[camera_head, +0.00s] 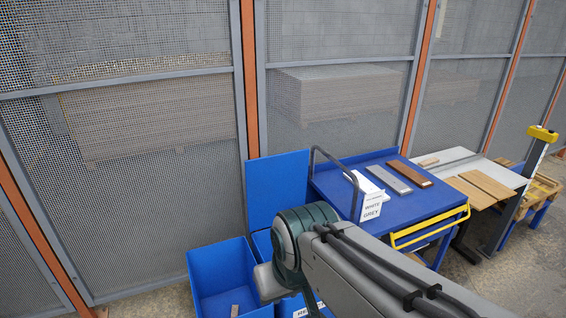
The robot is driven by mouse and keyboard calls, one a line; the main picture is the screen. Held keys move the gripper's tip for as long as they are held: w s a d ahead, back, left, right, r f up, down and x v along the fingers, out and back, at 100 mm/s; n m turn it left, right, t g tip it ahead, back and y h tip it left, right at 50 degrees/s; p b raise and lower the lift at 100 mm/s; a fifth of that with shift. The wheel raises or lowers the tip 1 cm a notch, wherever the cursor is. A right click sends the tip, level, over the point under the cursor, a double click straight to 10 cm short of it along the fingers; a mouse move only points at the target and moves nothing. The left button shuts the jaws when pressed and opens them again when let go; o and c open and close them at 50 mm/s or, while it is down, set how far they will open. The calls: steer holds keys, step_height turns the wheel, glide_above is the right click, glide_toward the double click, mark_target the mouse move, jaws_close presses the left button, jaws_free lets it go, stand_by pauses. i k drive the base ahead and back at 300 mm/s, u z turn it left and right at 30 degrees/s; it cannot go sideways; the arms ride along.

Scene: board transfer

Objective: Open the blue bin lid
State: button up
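An open blue bin (198,275) stands at the lower left, with a small grey piece (235,310) inside. Just right of it, another blue bin (262,243) is mostly hidden behind my arm. A flat blue panel (277,185) stands upright at the back of that second bin and looks like its raised lid. The join between panel and bin is partly hidden. A white label with partly covered letters (308,311) shows low in front. My arm crosses the lower middle over the bins. My gripper does not show.
A blue table (335,185) holds white, grey and brown boards, a "WHITE GREY" sign (371,205) and a yellow handle (430,228). A white-topped table (505,175) with wooden boards and a yellow-topped post (530,165) stand right. Mesh fencing closes off the back.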

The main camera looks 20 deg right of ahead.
mark_target(276, 183)
steer(key=u, duration=0.05)
steer(key=k, duration=0.45)
steer(key=z, duration=1.25)
steer(key=i, duration=1.35)
steer(key=u, duration=0.65)
steer(key=i, duration=0.6)
steer(key=u, duration=0.6)
